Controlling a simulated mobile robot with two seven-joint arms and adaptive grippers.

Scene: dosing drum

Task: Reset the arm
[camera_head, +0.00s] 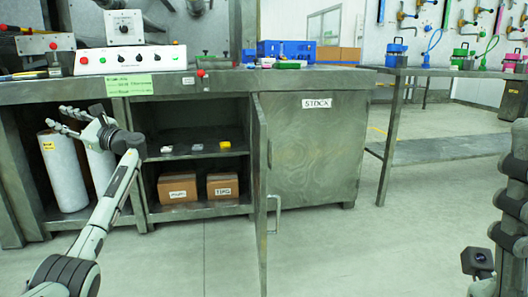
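My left arm reaches up from the bottom left. Its gripper (57,115) is open, with its fingers spread and pointing left, in front of the open bay under the workbench. It overlaps the tops of the white cylinders in the picture, and I see nothing between its fingers. I cannot tell the exact gap to the cylinders. Part of my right arm shows at the right edge, but its gripper fingers do not show.
The workbench (215,83) holds a control panel (130,60) and blue bins (285,50). White cylinders (63,170) and cardboard boxes (177,187) stand below. An open cabinet door (260,190) juts forward beside the STOCK cabinet (318,150). Floor is clear in front.

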